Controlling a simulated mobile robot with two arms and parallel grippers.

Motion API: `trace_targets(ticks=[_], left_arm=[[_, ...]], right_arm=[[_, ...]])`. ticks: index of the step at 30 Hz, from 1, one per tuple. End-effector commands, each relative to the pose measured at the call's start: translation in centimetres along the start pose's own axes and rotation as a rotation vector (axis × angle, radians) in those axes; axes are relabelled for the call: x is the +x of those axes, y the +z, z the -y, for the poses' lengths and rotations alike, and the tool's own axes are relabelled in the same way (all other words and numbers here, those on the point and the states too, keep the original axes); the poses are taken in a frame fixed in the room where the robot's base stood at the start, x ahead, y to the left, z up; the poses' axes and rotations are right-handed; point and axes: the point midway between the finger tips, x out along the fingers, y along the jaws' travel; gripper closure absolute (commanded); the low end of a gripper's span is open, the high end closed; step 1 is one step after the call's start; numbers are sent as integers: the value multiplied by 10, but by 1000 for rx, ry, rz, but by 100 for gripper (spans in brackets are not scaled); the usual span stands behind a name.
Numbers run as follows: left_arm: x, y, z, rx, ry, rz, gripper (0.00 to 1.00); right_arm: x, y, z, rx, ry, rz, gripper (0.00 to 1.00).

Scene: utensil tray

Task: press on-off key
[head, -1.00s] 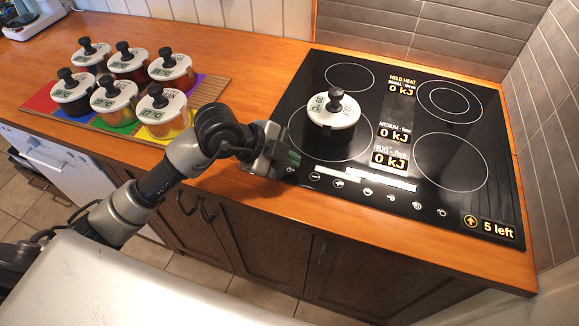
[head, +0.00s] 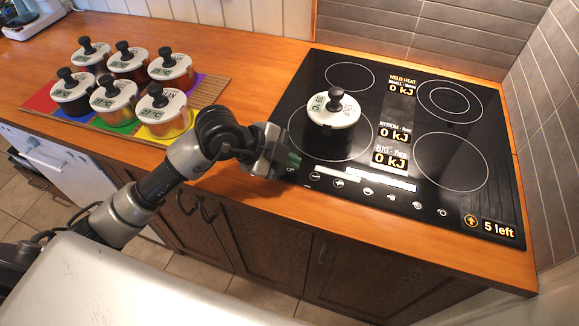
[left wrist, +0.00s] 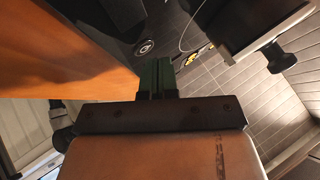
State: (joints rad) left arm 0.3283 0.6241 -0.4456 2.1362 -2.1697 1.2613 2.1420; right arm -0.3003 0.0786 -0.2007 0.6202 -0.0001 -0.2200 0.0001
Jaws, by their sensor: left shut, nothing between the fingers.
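The black cooktop (head: 470,205) has a row of small white key symbols along its front edge. One round key symbol (left wrist: 145,47) shows just beyond my fingertips in the left wrist view. Which symbol is the on-off key is too small to tell. My left gripper (head: 291,160) is at the cooktop's front left corner, by the left end of the key row. Its green fingers (left wrist: 156,76) are together with nothing between them. Whether they touch the glass cannot be told. My right gripper is not in view.
A white-lidded pot (head: 333,113) stands on the front left ring. Several similar lidded pots stand on a coloured board (head: 205,92) at the left of the wooden counter (head: 250,75). Displays read 0 kJ and "5 left". The other rings are bare. A tiled wall borders the right.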

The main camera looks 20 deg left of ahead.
Motion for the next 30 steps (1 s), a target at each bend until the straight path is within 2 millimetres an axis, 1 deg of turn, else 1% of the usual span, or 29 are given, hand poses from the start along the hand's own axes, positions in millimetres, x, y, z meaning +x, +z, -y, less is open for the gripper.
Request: trace_targets(ticks=[24, 30], left_arm=[[4, 3, -3, 0, 0, 0, 100], [0, 0, 0, 0, 0, 0, 100]], right_arm=[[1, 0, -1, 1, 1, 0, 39], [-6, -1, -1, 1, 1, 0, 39]])
